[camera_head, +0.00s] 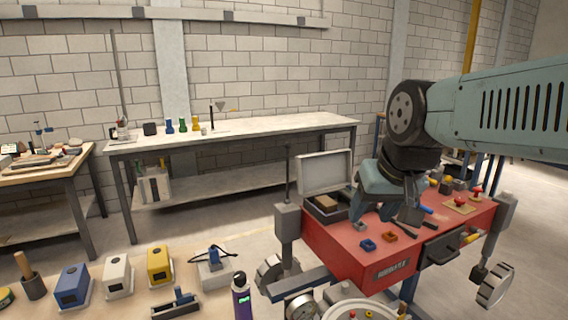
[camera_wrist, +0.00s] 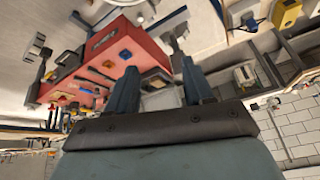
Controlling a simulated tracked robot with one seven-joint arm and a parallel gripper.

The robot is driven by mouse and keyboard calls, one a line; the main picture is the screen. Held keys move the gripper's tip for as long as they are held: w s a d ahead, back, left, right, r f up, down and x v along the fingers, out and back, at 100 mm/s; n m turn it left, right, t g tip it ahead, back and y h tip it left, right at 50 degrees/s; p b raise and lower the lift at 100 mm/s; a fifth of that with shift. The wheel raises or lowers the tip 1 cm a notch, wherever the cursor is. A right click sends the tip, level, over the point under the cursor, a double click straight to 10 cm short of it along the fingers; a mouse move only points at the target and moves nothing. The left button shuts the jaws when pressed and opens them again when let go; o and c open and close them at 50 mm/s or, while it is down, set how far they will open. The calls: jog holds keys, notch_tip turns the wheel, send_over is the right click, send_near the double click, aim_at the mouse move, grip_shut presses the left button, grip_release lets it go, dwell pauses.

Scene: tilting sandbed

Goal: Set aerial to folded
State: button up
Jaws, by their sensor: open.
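A thin dark upright rod (camera_head: 287,176), which looks like an aerial, rises from a grey block (camera_head: 288,222) at the left end of a red cart. A taller thin rod (camera_head: 119,80) stands upright at the left end of the back bench; I cannot tell which rod is the aerial. My gripper (camera_head: 374,214) hangs over the red cart, right of the nearer rod and apart from it. In the wrist view my gripper (camera_wrist: 160,66) shows two spread fingers with nothing between them. The red cart appears upside down there.
The red cart (camera_head: 340,253) carries an open grey case (camera_head: 325,172), a blue block (camera_head: 368,245), an orange block (camera_head: 390,235) and tools. The back bench (camera_head: 250,127) holds small coloured items. A near table holds several boxes, including a yellow one (camera_head: 160,265). A purple can (camera_head: 241,296) stands nearby.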

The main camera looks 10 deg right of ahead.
jog(key=w+a+m+g+y, duration=0.2)
jog(key=w+a+m+y, duration=0.45)
jog(key=w, duration=0.65)
jog(key=m+t+y, duration=0.6)
jog(key=m+t, duration=0.3)
jog(key=m, duration=1.4)
send_near(288, 148)
jog(key=x, duration=1.1)
jog(key=shift+w+d+r, duration=0.3)
jog(key=shift+d+r, duration=0.05)
jog(key=shift+r, duration=0.05)
grip_shut()
jog(key=shift+d+t+h, duration=0.1)
jog(key=shift+t+h, duration=0.15)
jog(key=shift+t, duration=0.05)
